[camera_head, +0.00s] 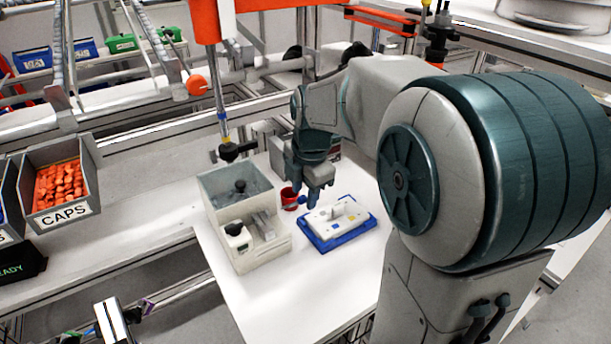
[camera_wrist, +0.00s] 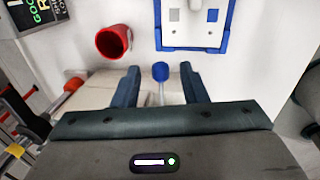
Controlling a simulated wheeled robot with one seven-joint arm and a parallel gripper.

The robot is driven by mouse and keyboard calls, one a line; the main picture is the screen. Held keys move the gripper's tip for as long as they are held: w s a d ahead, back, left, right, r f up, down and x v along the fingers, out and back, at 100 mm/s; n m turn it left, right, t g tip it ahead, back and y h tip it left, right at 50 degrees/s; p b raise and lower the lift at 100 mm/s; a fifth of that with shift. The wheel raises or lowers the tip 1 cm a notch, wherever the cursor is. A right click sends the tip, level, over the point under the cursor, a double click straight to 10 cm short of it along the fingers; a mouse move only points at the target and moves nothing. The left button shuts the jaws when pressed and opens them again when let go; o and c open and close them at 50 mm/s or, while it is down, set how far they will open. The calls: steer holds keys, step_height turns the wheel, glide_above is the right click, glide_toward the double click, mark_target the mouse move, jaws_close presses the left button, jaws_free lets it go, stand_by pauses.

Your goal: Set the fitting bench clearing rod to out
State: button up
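The clearing rod appears to be the thin pale rod with a round blue knob (camera_wrist: 161,71) in the wrist view. Its shaft (camera_wrist: 162,94) runs back toward my gripper's body, which hides its other end. The blue knob (camera_head: 303,200) shows in the head view beside my fingertips. My gripper (camera_wrist: 160,76) is open, with one dark finger on each side of the knob and a visible gap to each. In the head view my gripper (camera_head: 310,197) points down. The beige fitting bench unit (camera_head: 266,255) stands to its left, with a grey bin and a black knob.
A red cup (camera_head: 290,199) stands close to my gripper and shows in the wrist view (camera_wrist: 112,42). A blue tray (camera_head: 318,244) with a white plate lies right of the unit. A CAPS bin (camera_head: 80,215) is far left. The white table's front is clear.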

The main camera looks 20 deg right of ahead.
step_height(320, 180, up, 13)
steer(key=s, duration=0.2)
steer(key=shift+d+r, duration=0.15)
steer(key=shift+d, duration=0.2)
steer(key=shift+s, duration=0.1)
steer(key=s+a+f+m+t, duration=0.1)
steer(key=s+f+m, duration=1.3)
steer(key=m, duration=0.7)
steer(key=shift+s+a+f+m+h, duration=0.15)
steer(key=shift+s+f+m+h, duration=0.2)
steer(key=shift+s, duration=0.2)
